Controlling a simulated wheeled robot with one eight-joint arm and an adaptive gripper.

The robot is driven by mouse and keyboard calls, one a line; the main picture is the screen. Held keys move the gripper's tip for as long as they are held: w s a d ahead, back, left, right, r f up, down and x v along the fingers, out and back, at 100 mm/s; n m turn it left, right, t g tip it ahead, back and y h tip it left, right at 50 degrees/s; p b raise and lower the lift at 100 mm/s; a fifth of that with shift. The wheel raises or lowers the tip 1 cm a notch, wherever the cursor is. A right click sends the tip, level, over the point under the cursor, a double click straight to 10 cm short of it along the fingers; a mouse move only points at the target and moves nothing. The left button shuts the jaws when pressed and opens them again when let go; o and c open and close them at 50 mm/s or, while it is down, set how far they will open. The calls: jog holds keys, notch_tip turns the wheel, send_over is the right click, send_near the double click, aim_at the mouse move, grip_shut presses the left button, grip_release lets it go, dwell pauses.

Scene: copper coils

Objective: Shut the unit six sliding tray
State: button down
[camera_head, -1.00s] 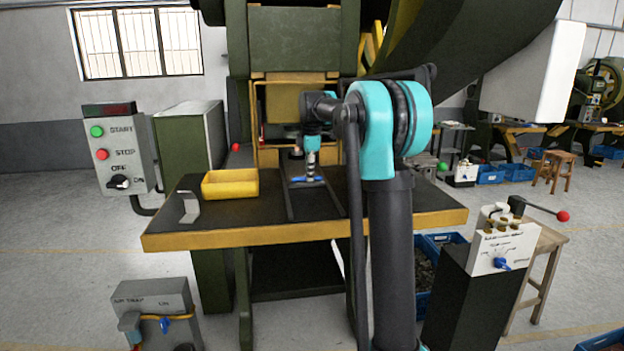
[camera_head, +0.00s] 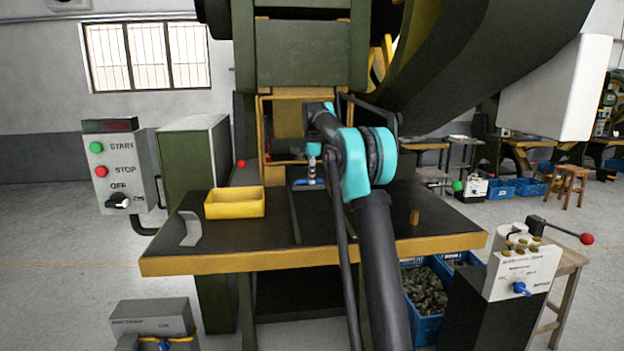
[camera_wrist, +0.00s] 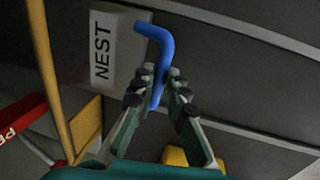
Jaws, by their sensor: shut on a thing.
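The sliding tray's blue handle (camera_head: 308,184) is at the back of the dark bench, at the foot of the press opening. In the wrist view, the bent blue handle (camera_wrist: 158,42) rises between my fingers. My gripper (camera_wrist: 157,84) is shut on it. In the head view my gripper (camera_head: 313,172) points down onto the handle, and my arm hides part of the bench to the right. The dark tray face (camera_wrist: 205,50) with a white "NEST" label (camera_wrist: 102,55) lies beyond the fingers. No unit number is readable.
A yellow bin (camera_head: 235,209) stands on the bench (camera_head: 250,237) left of the rails. A bent metal piece (camera_head: 190,229) lies further left. The press frame (camera_head: 262,135) rises behind.

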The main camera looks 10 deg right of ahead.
jog(key=shift+w+r, duration=0.1)
jog(key=shift+w, duration=0.1)
jog(key=c, duration=1.5)
grip_release()
jog(key=shift+c, duration=0.2)
notch_tip(320, 180, up, 12)
jog(key=s, duration=0.2)
jog(key=shift+s+f, duration=0.2)
